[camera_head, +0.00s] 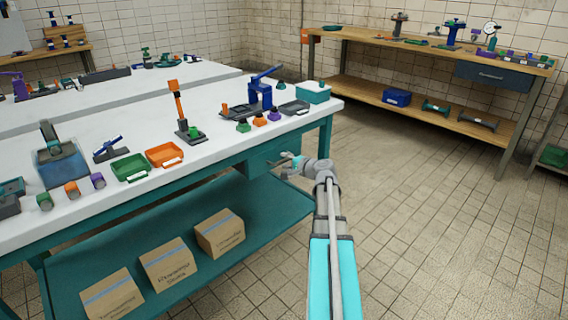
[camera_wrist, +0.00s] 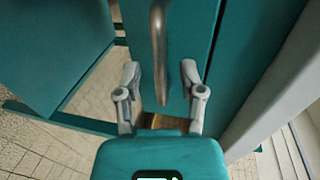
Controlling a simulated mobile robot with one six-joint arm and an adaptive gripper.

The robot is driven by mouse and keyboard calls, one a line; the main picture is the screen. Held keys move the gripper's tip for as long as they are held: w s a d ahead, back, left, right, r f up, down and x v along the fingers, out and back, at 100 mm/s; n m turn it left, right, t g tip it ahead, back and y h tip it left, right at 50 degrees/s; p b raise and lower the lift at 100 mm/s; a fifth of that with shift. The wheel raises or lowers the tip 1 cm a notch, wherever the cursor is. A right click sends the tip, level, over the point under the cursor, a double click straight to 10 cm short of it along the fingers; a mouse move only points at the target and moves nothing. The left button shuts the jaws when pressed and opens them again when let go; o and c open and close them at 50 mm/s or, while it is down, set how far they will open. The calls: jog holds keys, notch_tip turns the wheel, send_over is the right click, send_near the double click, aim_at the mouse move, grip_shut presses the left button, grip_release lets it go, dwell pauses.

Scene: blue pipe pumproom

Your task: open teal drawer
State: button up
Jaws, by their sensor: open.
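The teal drawer (camera_head: 258,162) hangs under the white top of the near workbench, at its right end. In the wrist view its teal front (camera_wrist: 190,30) fills the upper middle. A grey metal bar handle (camera_wrist: 158,35) stands out from it. My gripper (camera_head: 292,160) is at the drawer front in the head view and hides part of it. In the wrist view my gripper (camera_wrist: 160,72) is open, one finger on each side of the handle's lower part. Gaps show between fingers and handle, so it is not gripped. Whether the drawer is fully shut is unclear.
The white worktop (camera_head: 225,145) holds trays, clamps and small parts above the drawer. A teal lower shelf (camera_head: 270,205) with several cardboard boxes (camera_head: 168,264) lies below. The tiled floor (camera_head: 430,220) to the right is clear up to a wooden bench (camera_head: 350,40).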

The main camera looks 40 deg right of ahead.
jog(key=shift+w+f, duration=0.1)
jog(key=shift+w, duration=0.5)
grip_shut()
